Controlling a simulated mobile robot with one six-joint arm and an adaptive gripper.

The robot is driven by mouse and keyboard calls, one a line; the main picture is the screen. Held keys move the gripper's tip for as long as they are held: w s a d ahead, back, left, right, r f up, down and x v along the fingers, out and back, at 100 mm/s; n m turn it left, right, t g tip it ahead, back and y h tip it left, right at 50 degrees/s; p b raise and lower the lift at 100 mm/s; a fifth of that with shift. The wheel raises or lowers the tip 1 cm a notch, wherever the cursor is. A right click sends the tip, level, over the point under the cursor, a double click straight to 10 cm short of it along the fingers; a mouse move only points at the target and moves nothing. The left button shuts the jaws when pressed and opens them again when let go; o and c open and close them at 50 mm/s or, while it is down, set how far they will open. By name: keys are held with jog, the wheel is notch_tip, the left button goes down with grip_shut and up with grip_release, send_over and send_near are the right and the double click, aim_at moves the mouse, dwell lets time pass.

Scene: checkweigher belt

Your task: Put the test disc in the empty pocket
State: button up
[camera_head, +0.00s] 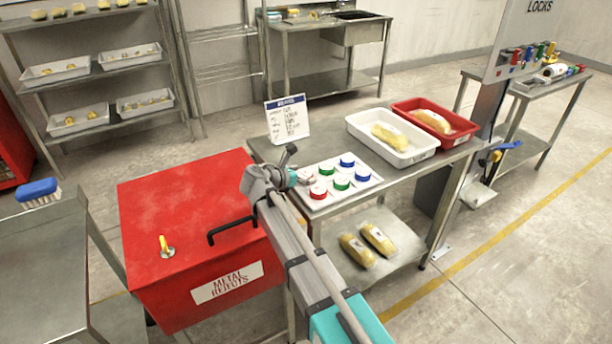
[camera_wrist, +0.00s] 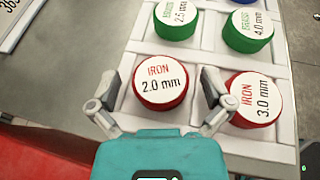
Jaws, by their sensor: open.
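A red test disc labelled IRON 2.0 mm (camera_wrist: 163,84) lies face up in the near left pocket of the white disc tray (camera_wrist: 205,62). My gripper (camera_wrist: 162,98) is open, with one finger at each side of this disc. The fingers look apart from it, though the contact is hard to tell. In the head view my gripper (camera_head: 296,177) is over the left corner of the tray and partly hides the disc. A red IRON 3.0 mm disc (camera_wrist: 253,100) sits just right. No bare pocket shows in either view.
Green brass discs (camera_wrist: 248,31) and blue discs (camera_head: 347,160) fill other pockets. A sign (camera_head: 288,120) stands behind the tray. White (camera_head: 425,152) and red (camera_head: 467,136) bins stand to the right. The red reject box (camera_head: 190,195) is close on the left.

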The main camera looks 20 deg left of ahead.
jog(key=shift+r, duration=0.2)
jog(key=shift+s+a+r, duration=0.1)
jog(key=shift+s+a, duration=0.05)
jog(key=shift+s, duration=0.1)
jog(key=p+v, duration=0.4)
jog(key=v, duration=0.7)
jog(key=shift+s+a+p, duration=0.15)
jog(key=shift+p, duration=0.2)
